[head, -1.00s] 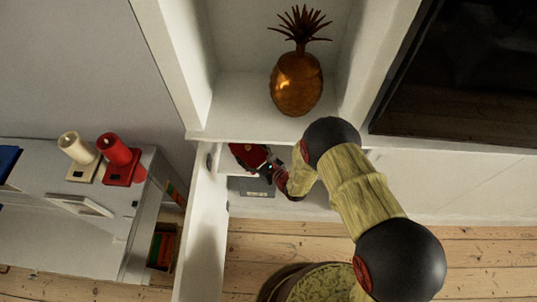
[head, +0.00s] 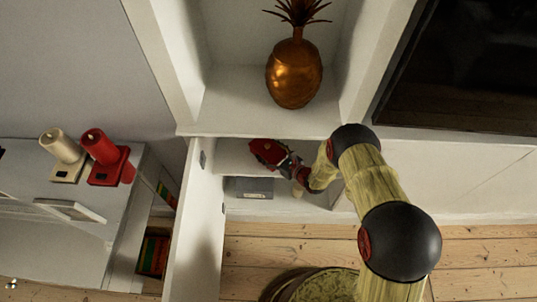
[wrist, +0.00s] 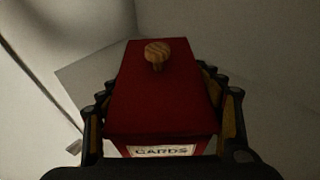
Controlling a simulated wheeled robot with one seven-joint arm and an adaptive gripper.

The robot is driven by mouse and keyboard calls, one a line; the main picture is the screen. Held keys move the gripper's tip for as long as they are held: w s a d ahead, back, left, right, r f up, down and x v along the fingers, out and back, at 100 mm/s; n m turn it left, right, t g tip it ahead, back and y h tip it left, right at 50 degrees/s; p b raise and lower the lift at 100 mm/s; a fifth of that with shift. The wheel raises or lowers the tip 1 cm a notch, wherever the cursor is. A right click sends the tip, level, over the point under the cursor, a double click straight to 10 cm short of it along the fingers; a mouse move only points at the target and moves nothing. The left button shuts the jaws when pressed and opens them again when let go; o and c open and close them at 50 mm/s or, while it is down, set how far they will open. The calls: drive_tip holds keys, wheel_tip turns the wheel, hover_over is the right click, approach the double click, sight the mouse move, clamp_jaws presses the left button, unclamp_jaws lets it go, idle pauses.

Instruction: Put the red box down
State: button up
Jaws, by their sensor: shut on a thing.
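The red box (wrist: 160,95) has a round wooden knob on its top and a label reading "CARDS" on its near end in the wrist view. My gripper (wrist: 165,110) is shut on the box, with a finger along each side. In the head view the red box (head: 267,152) is inside the white cabinet compartment below the pineapple shelf, at the end of my gripper (head: 284,163). The wrist view is dim, and I cannot tell whether the box touches the shelf beneath it.
A grey box (head: 250,188) sits lower in the same cabinet. The cabinet door (head: 197,225) stands open on the left. A golden pineapple (head: 294,73) stands on the shelf above.

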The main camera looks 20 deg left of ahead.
sight(280, 161)
drive_tip(key=shift+w+f, duration=0.1)
drive_tip(key=shift+f, duration=0.2)
drive_tip(key=shift+f, duration=0.15)
drive_tip(key=o, duration=1.7)
drive_tip(key=shift+c, duration=0.2)
drive_tip(key=shift+d+r, duration=0.2)
drive_tip(key=p+v, duration=0.4)
drive_tip(key=v, duration=0.6)
drive_tip(key=shift+d+r, duration=0.15)
drive_tip(key=shift+r, duration=0.05)
drive_tip(key=shift+s+d+r, duration=0.1)
drive_tip(key=shift+s+d, duration=0.35)
drive_tip(key=shift+s, duration=0.05)
